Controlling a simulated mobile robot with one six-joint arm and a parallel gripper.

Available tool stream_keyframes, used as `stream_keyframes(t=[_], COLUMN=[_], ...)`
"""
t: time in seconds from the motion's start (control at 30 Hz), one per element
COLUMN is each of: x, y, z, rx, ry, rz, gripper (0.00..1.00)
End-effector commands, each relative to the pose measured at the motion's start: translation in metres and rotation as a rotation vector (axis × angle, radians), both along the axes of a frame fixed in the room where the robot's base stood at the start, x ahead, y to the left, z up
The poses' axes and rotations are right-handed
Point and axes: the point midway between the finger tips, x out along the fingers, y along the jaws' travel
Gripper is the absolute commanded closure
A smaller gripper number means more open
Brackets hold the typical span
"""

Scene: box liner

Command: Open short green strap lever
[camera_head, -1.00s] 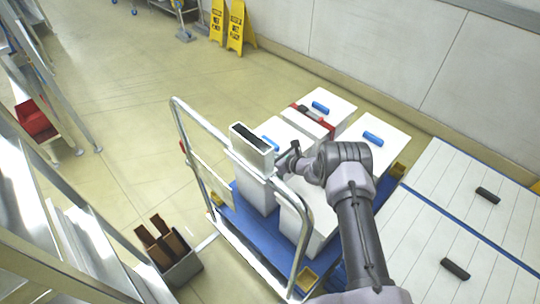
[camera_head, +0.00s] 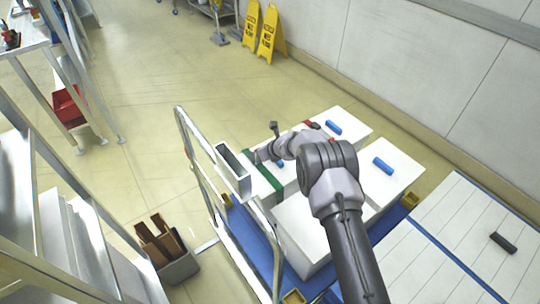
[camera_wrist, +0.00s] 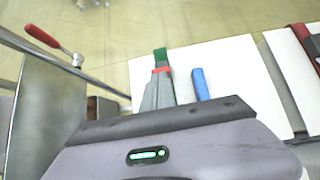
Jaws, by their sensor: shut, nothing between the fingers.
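The short green strap (camera_head: 263,178) lies across a narrow white box beside the cart's handle end. It also shows as a small green patch (camera_wrist: 160,54) at the top of the finger area in the wrist view. My gripper (camera_head: 258,156) is shut and empty, close to the far part of the green strap. In the wrist view, the grey fingers (camera_wrist: 160,88) are together and point at the green patch, with a small red piece at their tip. I cannot tell whether they touch the strap. The strap's lever is not clearly distinguishable.
White boxes with blue handles (camera_head: 383,166) fill the blue cart (camera_head: 246,236). The metal cart rail (camera_head: 192,150) and an open-topped grey-white container (camera_head: 233,182) stand left of my gripper. A red strap (camera_head: 309,124) lies farther back.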

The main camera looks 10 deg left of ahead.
Motion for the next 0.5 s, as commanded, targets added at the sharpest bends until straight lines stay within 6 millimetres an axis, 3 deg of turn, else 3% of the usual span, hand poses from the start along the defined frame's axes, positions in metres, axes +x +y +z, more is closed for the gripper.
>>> stream_keyframes(t=[0.5], x=[0.013], y=[0.015], z=[0.004], rx=[0.001], ry=[0.0], rz=[0.001], gripper=[1.0])
